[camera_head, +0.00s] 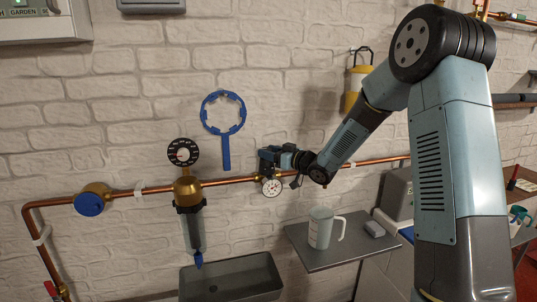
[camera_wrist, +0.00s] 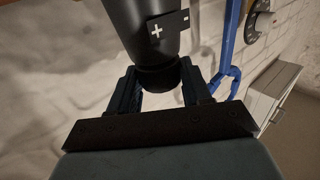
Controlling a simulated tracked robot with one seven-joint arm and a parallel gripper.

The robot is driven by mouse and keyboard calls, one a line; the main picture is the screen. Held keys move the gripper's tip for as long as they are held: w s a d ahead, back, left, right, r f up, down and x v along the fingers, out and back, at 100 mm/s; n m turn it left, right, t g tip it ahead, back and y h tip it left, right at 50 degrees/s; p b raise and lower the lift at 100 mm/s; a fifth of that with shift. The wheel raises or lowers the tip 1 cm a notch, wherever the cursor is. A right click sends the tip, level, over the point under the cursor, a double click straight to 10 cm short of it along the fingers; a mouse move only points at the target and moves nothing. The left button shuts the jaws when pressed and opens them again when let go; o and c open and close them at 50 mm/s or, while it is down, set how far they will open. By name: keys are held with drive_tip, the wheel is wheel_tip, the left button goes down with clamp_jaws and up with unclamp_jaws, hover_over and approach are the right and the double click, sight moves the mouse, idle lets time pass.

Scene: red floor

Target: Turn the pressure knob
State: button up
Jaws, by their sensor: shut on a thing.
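The pressure knob (camera_wrist: 150,25) is black, with white plus and minus marks, and fills the upper middle of the wrist view. My gripper (camera_wrist: 158,80) is shut on the lower, narrower end of this knob, one dark finger on each side. In the head view my gripper (camera_head: 270,157) is at the copper pipe, just above a round white pressure gauge (camera_head: 271,187). The knob cannot be made out clearly there, as my gripper covers it.
A blue ring wrench (camera_head: 226,150) hangs on the white brick wall, left of my gripper. A brass filter (camera_head: 187,190) with a black dial (camera_head: 183,152) is farther left. Below are a grey basin (camera_head: 232,278) and a shelf (camera_head: 330,255) with a white mug (camera_head: 320,228).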

drive_tip(key=shift+w+d+n+g+y, duration=0.1)
drive_tip(key=shift+n+g+y, duration=0.4)
drive_tip(key=shift+n+g, duration=0.15)
drive_tip(key=shift+n+g+y, duration=0.25)
drive_tip(key=shift+g+y, duration=0.05)
drive_tip(key=shift+g, duration=0.15)
drive_tip(key=o, duration=1.1)
drive_tip(key=shift+c, duration=0.2)
drive_tip(key=shift+d, duration=0.1)
drive_tip(key=v, duration=1.3)
drive_tip(key=shift+d, duration=0.25)
